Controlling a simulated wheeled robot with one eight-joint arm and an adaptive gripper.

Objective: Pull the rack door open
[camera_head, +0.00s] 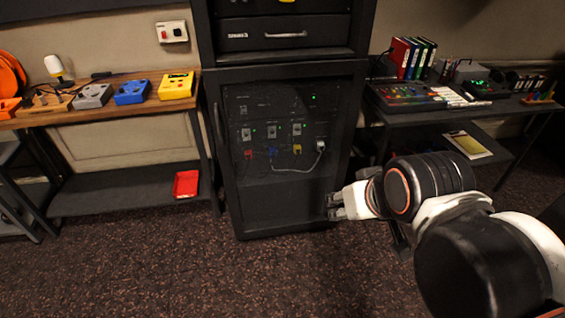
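The black rack stands at the middle of the view, with its dark glass rack door (283,190) closed over the lower part. Through the glass I see small green lights, red, blue and yellow plugs and a pale cable. A thin vertical handle (217,125) seems to run along the door's left edge. My gripper (331,207) is in front of the door's lower right side, apart from the handle. Its two fingers point left with a small gap between them, and nothing shows between them.
A wooden bench (125,110) with coloured boxes stands left of the rack, with a red tray (186,184) on its lower shelf. A dark desk (455,106) with a mixing console (407,96) stands at right. The carpeted floor (200,270) in front of the rack is clear.

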